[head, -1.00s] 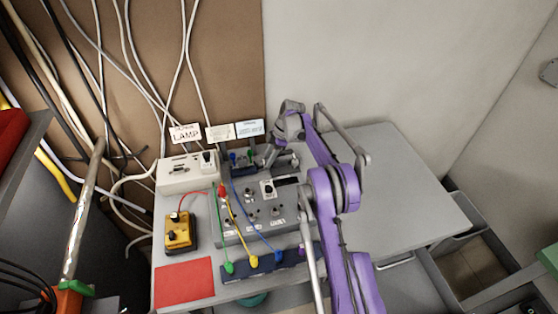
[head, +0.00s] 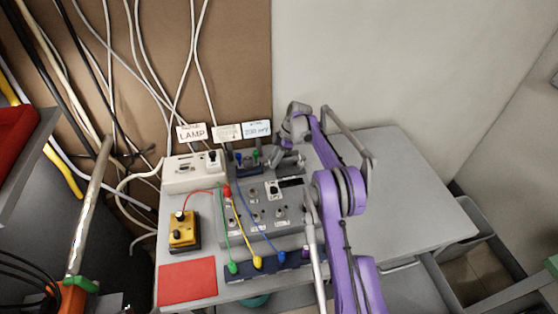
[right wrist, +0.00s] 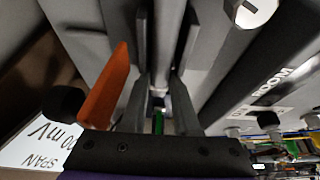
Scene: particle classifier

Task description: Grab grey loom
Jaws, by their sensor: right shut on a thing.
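My right gripper (right wrist: 165,48) is shut on a grey, tube-like piece (right wrist: 166,20), which I take to be the grey loom, in the right wrist view. The piece runs up between the two dark fingers and out of the top of that view; its far end is hidden. In the head view my purple right arm reaches over the grey control box (head: 262,222), and the right gripper (head: 282,160) is at the box's back edge, small and partly hidden by the arm. My left gripper is not in view.
The table holds a beige box (head: 190,174), a yellow box (head: 184,232), a red mat (head: 188,281) and coloured leads with a green plug (head: 233,267). Label cards (head: 257,129) stand behind. The table's right part (head: 420,205) is clear.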

